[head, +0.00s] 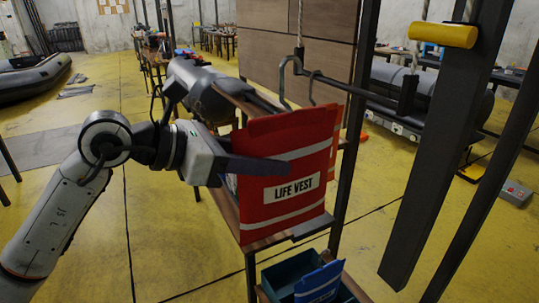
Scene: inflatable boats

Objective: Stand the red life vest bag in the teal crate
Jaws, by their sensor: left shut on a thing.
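The red life vest bag (292,219), with a white LIFE VEST label and pale stripes, is upright and slightly tilted at the wooden shelf. My left gripper (272,168) is shut on its upper left part. One dark finger lies across its front; the other finger is hidden behind it. Whether the bag's bottom touches the shelf cannot be told. The teal crate (270,278) is below the bag, at the bottom edge of the picture and partly cut off. A blue pouch (319,286) with a pale stripe stands in it. My right gripper is not in view.
The wooden shelf (226,207) has dark upright posts (352,135) close to the bag. Hooks (285,78) and a dark rail are above it. A yellow roll (443,35) is at upper right. Grey inflatable boats (30,80) lie further back. Yellow floor is open at left.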

